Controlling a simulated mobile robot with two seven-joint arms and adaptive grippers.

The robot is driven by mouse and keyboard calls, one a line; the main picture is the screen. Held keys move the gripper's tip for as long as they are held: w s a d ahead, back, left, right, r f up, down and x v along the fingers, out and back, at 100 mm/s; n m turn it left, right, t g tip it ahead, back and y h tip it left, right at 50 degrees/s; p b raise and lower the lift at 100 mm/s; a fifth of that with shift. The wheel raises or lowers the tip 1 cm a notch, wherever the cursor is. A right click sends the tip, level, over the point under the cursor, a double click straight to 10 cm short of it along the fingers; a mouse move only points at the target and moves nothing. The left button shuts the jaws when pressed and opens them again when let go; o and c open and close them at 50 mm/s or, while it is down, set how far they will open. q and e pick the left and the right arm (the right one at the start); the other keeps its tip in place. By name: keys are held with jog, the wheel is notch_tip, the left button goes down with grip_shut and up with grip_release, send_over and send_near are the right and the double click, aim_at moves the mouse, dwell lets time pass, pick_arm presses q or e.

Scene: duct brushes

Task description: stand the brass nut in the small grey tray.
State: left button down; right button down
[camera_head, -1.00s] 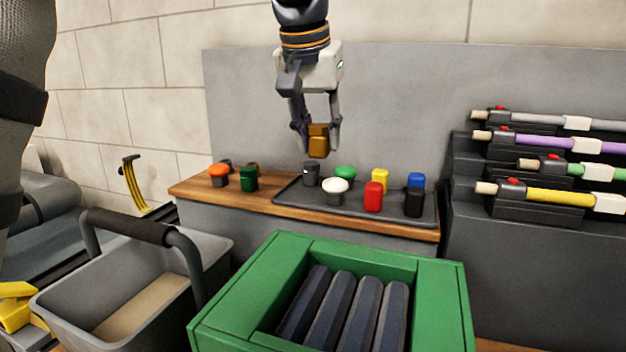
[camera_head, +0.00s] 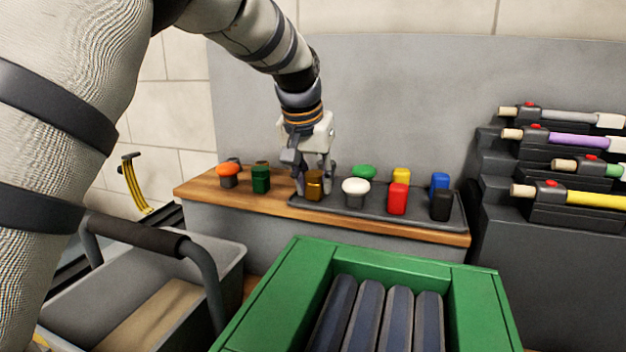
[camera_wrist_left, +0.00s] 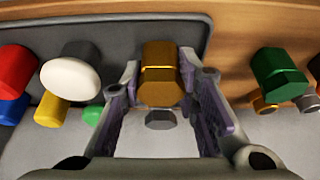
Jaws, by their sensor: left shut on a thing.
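The brass nut (camera_head: 314,186) is upright between the fingertips of my left gripper (camera_head: 315,178), which is shut on it. The nut is at the left end of the small grey tray (camera_head: 375,211). In the left wrist view the nut (camera_wrist_left: 160,75) sits between both finger pads of the left gripper (camera_wrist_left: 160,92), with the tray surface (camera_wrist_left: 125,30) under and around it. I cannot tell whether its base touches the tray. A grey piece (camera_wrist_left: 160,119) shows just behind the nut. My right gripper is not in view.
The tray also holds a white-topped piece (camera_head: 355,190), a red one (camera_head: 398,199), a black one (camera_head: 441,206) and others behind. Orange (camera_head: 228,171) and green (camera_head: 261,179) pieces stand on the wood left of the tray. A green crate (camera_head: 275,295) is in front.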

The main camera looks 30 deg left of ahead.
pick_arm(q)
jog(key=c, duration=1.7)
grip_release()
jog(key=shift+w+f, duration=0.15)
jog(key=shift+f, duration=0.15)
jog(key=o, duration=0.5)
jog(key=shift+a, duration=0.1)
jog(key=shift+r, duration=0.1)
jog(key=v, duration=1.2)
jog(key=shift+r, duration=0.15)
